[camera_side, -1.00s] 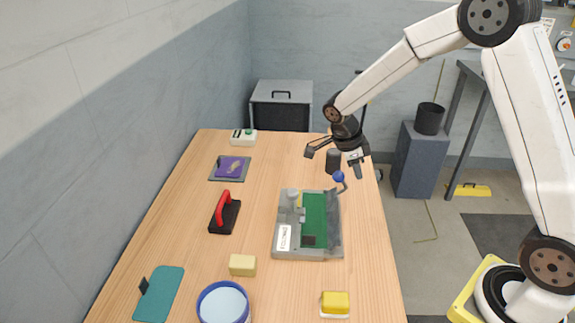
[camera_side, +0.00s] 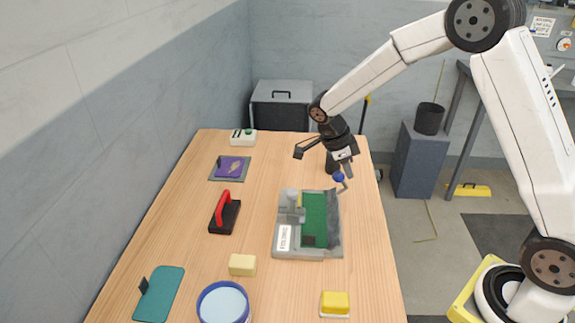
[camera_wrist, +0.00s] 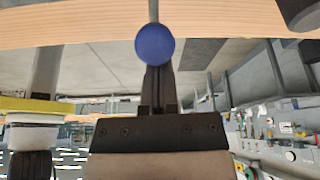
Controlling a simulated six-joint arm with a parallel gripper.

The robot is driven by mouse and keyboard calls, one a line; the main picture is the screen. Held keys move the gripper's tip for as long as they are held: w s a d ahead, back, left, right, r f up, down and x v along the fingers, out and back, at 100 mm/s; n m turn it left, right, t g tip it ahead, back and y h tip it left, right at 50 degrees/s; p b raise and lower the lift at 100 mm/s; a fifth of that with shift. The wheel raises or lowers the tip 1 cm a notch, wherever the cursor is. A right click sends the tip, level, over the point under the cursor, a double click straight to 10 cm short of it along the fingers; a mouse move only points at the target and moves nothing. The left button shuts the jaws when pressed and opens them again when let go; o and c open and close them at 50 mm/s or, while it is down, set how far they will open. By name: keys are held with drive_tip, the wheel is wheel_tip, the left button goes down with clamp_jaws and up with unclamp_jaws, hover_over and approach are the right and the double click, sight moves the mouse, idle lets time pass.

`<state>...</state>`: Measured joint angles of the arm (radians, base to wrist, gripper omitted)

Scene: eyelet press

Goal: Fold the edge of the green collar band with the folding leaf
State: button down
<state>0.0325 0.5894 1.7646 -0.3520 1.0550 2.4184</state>
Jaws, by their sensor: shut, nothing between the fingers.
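The green collar band (camera_side: 315,208) lies flat in the grey folding fixture (camera_side: 308,253) on the table. The grey folding leaf (camera_side: 334,232) runs along the band's right side, tilted up beside it. Its lever ends in a blue ball knob (camera_side: 338,177), at the fixture's far right corner. My gripper (camera_side: 349,171) is shut and empty, just right of the knob in the side view. In the wrist view the knob (camera_wrist: 155,44) sits right at the tips of my shut fingers (camera_wrist: 159,75). Whether they touch is not clear.
A grey post (camera_side: 292,200) stands on the fixture's left part. A red-handled black block (camera_side: 226,212), a pale yellow block (camera_side: 243,265), a blue-rimmed tub (camera_side: 223,303) and a yellow sponge (camera_side: 335,304) stand around it.

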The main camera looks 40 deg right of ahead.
drive_tip(key=shift+w+a+r+g+h, duration=0.15)
drive_tip(key=shift+w+a+g+h, duration=0.15)
drive_tip(key=shift+a+h, duration=0.1)
drive_tip(key=shift+w+a+r+g+h, duration=0.1)
drive_tip(key=shift+w+a+g+h, duration=0.15)
drive_tip(key=shift+w+g+h, duration=0.05)
drive_tip(key=shift+w+a+r+g+h, duration=0.2)
drive_tip(key=shift+w+a+g+h, duration=0.7)
drive_tip(key=shift+w+a, duration=0.2)
drive_tip(key=shift+w, duration=0.05)
drive_tip(key=w+a, duration=0.3)
drive_tip(key=shift+f, duration=0.4)
drive_tip(key=shift+w+a+f, duration=1)
drive_tip(key=shift+w+a, duration=0.1)
drive_tip(key=shift+a, duration=0.05)
drive_tip(key=shift+w+r, duration=0.1)
drive_tip(key=v, duration=0.7)
drive_tip(key=shift+a+r, duration=0.2)
